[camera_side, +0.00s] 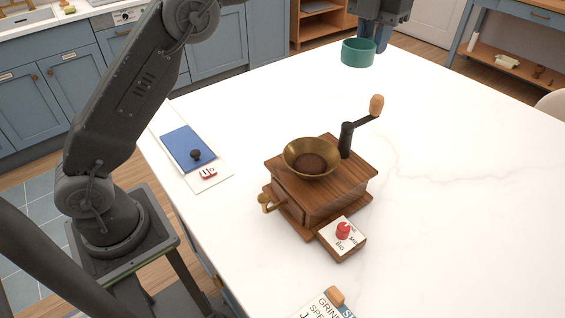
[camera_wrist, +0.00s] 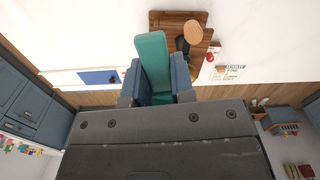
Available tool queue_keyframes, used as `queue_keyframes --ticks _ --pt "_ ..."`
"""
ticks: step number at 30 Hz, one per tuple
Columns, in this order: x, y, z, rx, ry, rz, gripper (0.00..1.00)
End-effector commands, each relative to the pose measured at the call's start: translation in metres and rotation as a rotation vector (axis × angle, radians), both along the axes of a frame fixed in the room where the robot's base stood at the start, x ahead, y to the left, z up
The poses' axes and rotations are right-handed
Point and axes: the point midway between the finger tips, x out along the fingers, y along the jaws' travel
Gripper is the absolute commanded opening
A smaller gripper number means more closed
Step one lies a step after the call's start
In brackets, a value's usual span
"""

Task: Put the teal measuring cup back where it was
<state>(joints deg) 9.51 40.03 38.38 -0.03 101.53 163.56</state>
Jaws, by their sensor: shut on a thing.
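The teal measuring cup (camera_side: 358,53) is held up above the far part of the white counter in the side view. My gripper (camera_side: 381,38) is shut on it, at the cup's right side. In the wrist view the teal measuring cup (camera_wrist: 152,58) sits between the two blue-grey fingers of my gripper (camera_wrist: 159,84). I cannot tell from these frames whether anything is in the cup.
A wooden coffee grinder (camera_side: 320,190) with a brass bowl (camera_side: 312,158) and a raised crank (camera_side: 362,122) stands mid-counter. A blue panel with a black knob (camera_side: 187,146) lies to its left. A card (camera_side: 325,303) lies at the front. The counter's right side is clear.

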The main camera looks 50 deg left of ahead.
Motion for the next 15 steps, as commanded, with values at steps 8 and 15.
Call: queue_keyframes --ticks 8,15 --pt "-0.016 0.099 -0.028 0.000 -0.001 0.385 0.00" --pt "-0.058 0.171 -0.060 -0.001 -0.005 0.712 0.00"
